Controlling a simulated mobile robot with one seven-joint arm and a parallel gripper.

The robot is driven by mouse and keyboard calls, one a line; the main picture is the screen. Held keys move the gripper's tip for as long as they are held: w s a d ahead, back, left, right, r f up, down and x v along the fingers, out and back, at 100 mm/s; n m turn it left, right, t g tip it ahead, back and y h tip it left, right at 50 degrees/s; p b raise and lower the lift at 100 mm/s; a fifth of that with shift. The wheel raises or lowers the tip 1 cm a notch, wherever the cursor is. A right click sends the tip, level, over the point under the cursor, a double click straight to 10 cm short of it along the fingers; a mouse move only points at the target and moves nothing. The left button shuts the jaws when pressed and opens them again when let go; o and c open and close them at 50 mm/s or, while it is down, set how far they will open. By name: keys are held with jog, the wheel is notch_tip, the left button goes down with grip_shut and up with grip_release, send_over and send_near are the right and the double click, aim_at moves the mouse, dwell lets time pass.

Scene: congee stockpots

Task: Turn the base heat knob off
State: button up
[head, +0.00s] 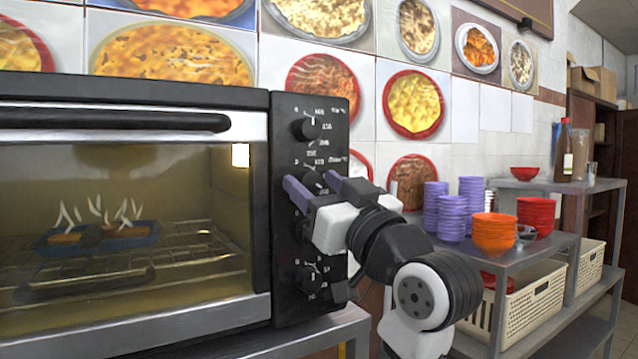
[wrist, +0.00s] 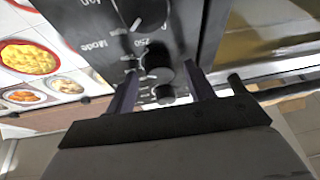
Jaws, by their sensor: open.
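The oven's black control panel (head: 310,230) carries a column of dark knobs. The upper knob (head: 306,128) and the lowest knob (head: 306,280) show clearly in the head view. My gripper (head: 312,182) is open at mid-panel, with a purple finger on each side of a middle knob. In the wrist view my gripper (wrist: 162,74) has its fingers apart, with a round knob (wrist: 157,60) between them near the tips. Another knob (wrist: 150,14) lies beyond the fingertips. I cannot tell which knob is the base heat knob, or whether the fingers touch one. Part of the panel is hidden behind my gripper.
The oven's glass door (head: 130,210) is shut, with a tray of food inside and a long handle (head: 120,120) across its top. A metal shelf (head: 520,250) with purple, orange and red bowls stands to the right. A tiled wall with food pictures is behind.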

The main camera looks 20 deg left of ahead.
jog(key=c, duration=1)
jog(key=shift+o, duration=0.2)
